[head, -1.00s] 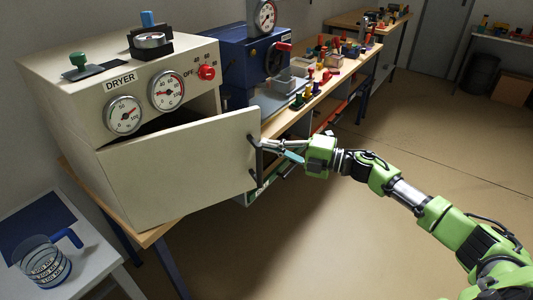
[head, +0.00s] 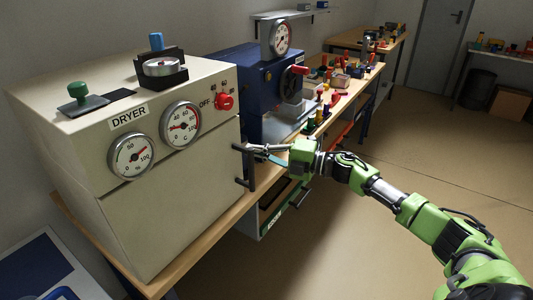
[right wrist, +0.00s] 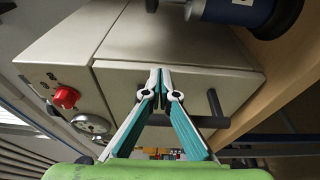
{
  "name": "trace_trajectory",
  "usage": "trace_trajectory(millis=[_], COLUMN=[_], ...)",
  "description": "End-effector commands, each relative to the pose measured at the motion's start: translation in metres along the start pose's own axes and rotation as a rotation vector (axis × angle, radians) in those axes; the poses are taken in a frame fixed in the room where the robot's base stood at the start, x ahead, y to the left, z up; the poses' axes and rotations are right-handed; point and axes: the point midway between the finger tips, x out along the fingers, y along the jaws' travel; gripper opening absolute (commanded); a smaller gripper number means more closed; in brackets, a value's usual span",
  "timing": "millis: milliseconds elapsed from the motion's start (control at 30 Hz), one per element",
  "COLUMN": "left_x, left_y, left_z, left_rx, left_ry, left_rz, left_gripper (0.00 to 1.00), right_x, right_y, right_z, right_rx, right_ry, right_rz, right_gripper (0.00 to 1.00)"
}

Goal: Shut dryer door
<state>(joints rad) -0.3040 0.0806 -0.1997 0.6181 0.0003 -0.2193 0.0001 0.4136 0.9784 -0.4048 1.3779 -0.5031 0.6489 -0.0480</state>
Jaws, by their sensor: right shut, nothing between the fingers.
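The cream dryer (head: 60,135) stands at the left of the head view with two dials and a red knob. Its door (head: 175,210) lies flush, or almost flush, with the front. The door also fills the middle of the right wrist view (right wrist: 120,85). A dark bar handle (head: 251,168) is at the door's right edge; it shows in the right wrist view too (right wrist: 215,108). My right gripper (head: 246,149) is shut and empty, its fingertips beside the handle at the door's edge; I cannot tell whether they touch. My left gripper is not in view.
A blue machine (head: 262,90) stands just right of the dryer on the wooden bench. Small coloured items (head: 325,98) lie farther along. The floor (head: 360,240) before the bench is clear.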

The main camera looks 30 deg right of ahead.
Motion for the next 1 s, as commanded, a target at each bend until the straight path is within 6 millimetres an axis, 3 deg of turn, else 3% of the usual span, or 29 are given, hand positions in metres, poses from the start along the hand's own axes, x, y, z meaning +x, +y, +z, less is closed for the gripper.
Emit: trace_trajectory(millis=[600,1000], left_x=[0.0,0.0], left_y=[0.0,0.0], left_z=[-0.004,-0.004], left_rx=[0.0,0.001], left_ry=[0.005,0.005], left_rz=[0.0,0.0], left_gripper=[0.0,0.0], right_x=[-0.093,-0.113], right_y=[-0.004,-0.002], right_z=[0.001,0.001], right_rx=[0.004,0.002], right_ry=[-0.001,0.001], right_rz=[-0.006,-0.003], right_gripper=[0.0,0.0])
